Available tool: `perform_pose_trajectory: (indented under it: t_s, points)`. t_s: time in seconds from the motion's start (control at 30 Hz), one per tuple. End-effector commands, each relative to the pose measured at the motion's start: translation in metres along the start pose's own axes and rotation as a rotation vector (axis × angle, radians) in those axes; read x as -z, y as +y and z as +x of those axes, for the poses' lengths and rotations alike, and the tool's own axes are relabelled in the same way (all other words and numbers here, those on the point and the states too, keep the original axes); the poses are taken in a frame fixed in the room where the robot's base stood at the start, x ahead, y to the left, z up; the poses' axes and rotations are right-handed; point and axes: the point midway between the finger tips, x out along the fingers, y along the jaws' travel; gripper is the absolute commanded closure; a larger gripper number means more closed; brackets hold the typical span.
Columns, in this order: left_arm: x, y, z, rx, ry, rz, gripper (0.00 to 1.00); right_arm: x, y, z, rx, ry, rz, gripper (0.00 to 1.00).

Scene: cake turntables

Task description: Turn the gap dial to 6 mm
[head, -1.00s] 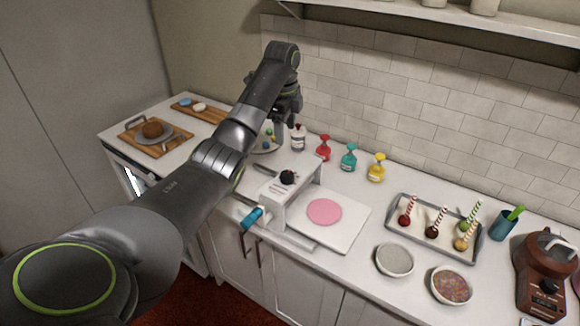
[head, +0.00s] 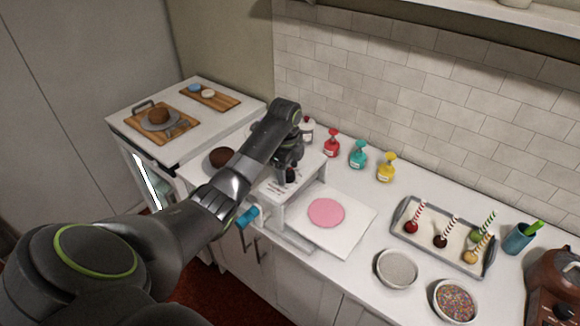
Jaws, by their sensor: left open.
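The white sheeter machine (head: 298,210) stands on the counter left of centre, with a teal-handled crank (head: 248,217) at its front. The black gap dial (head: 291,175) is on its top, mostly hidden by my left gripper. My left gripper (head: 290,168) points down over the dial, open. I cannot tell whether its fingers are around the dial or just above it. The scale marks on the machine's top are too small to read. A pink round sheet (head: 326,213) lies flat on the white board (head: 352,226) to the right of the machine. My right gripper is not in view.
Red (head: 332,143), teal (head: 358,155) and yellow (head: 387,168) bottles stand behind the machine. A tray (head: 487,264) of cake pops and two bowls (head: 396,268) (head: 455,301) are to the right. A chocolate cake (head: 221,157) sits left of the machine.

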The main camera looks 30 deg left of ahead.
Motion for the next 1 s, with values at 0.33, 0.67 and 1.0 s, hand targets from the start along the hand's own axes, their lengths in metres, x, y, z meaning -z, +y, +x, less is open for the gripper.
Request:
perform_pose_trajectory:
  t_s: [0.33,0.67,1.0]
  points:
    - [0.000,0.000,0.001,0.000,0.000,0.001,0.52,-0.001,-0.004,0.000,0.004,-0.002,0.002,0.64]
    - [0.000,0.000,0.001,0.000,-0.001,-0.001,0.85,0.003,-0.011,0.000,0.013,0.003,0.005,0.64]
    - [0.000,0.001,0.001,-0.001,-0.008,-0.094,0.85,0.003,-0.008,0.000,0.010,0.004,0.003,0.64]
